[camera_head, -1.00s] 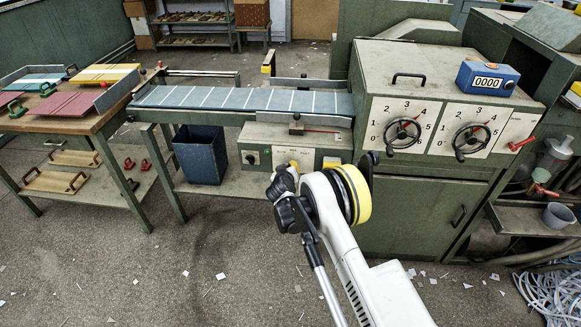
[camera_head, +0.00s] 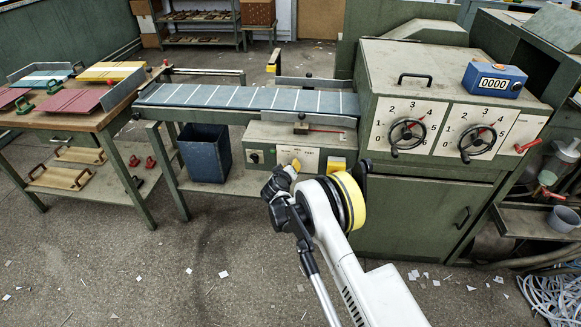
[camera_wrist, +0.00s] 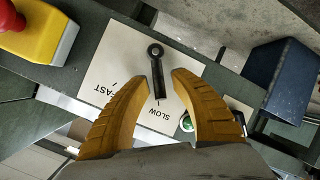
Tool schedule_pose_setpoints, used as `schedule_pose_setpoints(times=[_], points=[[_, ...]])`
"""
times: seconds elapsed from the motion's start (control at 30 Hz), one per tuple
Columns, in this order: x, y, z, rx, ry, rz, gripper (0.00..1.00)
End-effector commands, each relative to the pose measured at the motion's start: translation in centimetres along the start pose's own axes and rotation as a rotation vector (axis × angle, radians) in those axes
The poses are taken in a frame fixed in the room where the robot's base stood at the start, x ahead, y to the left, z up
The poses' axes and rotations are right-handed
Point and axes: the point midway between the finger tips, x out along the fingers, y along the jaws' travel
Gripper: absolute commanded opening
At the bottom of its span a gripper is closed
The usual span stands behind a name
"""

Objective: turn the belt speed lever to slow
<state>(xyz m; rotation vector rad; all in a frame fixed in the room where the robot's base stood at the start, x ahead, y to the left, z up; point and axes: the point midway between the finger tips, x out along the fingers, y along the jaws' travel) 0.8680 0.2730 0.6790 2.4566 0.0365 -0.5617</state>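The belt speed lever (camera_wrist: 158,80) is a black handle on a round pivot, mounted on a cream plate (camera_wrist: 120,60) marked FAST and SLOW. In the wrist view it points down the picture, between the FAST mark at left and the upside-down SLOW word below, close to SLOW. My gripper (camera_wrist: 163,76) is open, with one yellow finger on each side of the lever. Gaps show on both sides; no contact is clear. In the head view my gripper (camera_head: 291,167) is in front of the green control box (camera_head: 262,134) below the belt, hiding the lever.
A yellow block with a red button (camera_wrist: 48,38) is beside the plate. A green button (camera_wrist: 187,122) is close to the right finger. A blue bin (camera_head: 203,155) stands under the belt (camera_head: 240,97). Two black handwheels (camera_head: 408,134) are on the machine at right.

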Motion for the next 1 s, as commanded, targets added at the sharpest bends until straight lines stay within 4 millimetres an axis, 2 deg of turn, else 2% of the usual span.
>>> schedule_pose_setpoints(times=[0.27, 0.4, 0.47, 0.8, 1.0], points=[[0.0, 0.0, 0.0, 0.0, 0.0, 0.0, 0.35], [-0.8, 0.0, 0.0, 0.0, 0.0, -0.001, 0.35], [-1.7, 0.0, 0.0, 0.0, 0.0, -0.001, 0.35], [-9.1, 0.0, 0.0, 0.0, 0.001, -0.001, 0.35], [-11.6, 0.0, 0.0, 0.0, 0.0, -0.001, 0.35]])
